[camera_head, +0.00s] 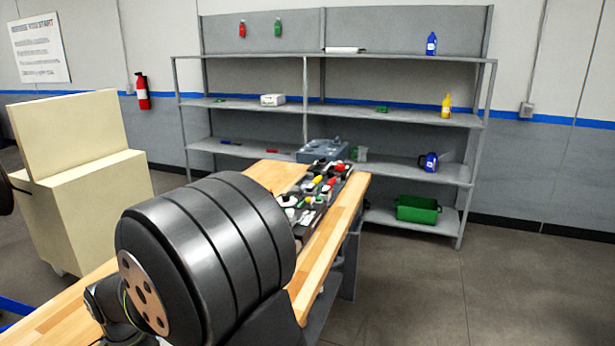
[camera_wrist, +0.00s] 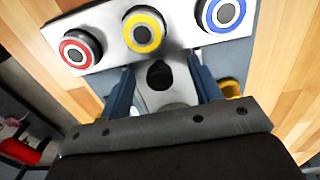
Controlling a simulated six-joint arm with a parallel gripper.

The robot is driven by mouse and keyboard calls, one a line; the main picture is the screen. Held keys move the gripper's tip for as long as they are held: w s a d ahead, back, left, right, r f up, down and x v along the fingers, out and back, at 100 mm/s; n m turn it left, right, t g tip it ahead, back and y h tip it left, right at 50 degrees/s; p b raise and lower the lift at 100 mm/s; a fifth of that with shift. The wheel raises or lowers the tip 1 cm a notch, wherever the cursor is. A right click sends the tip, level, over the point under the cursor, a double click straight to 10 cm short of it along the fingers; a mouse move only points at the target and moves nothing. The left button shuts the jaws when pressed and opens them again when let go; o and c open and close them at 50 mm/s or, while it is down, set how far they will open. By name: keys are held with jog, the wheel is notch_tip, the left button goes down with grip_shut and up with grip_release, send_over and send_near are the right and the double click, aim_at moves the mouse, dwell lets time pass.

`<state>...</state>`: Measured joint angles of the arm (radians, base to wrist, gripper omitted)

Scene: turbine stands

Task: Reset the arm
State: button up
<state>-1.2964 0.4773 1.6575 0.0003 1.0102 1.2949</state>
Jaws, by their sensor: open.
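In the wrist view my gripper (camera_wrist: 163,75) is open, with its two blue-grey fingers apart. Between and just beyond the fingers is a pale metal part with a dark round hole (camera_wrist: 160,74). I cannot tell whether the fingers touch it. A light metal plate (camera_wrist: 108,38) lies across the top of that view. It carries a red-ringed round piece (camera_wrist: 76,50), a yellow-ringed one (camera_wrist: 144,32) and a blue-ringed one (camera_wrist: 221,13). My gripper is not visible in the head view.
A wooden workbench (camera_head: 335,222) carries several small coloured parts and a blue-grey machine (camera_head: 322,150) at its far end. Behind stands a grey shelf unit (camera_head: 390,120) with a green bin (camera_head: 417,209). A cream cabinet (camera_head: 85,195) stands left. Open floor lies right (camera_head: 530,290).

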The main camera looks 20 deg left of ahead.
jog(key=w, duration=1.6)
jog(key=shift+r, duration=0.15)
jog(key=shift+w+r, duration=0.2)
jog(key=shift+r, duration=0.35)
jog(key=shift+c, duration=1.3)
jog(key=shift+s+r, duration=0.1)
jog(key=s+r+n, duration=0.4)
jog(key=r, duration=0.5)
jog(key=s+r+n, duration=0.4)
jog(key=r+n, duration=0.1)
jog(key=r, duration=0.3)
jog(key=f, duration=1.7)
jog(key=shift+w, duration=0.2)
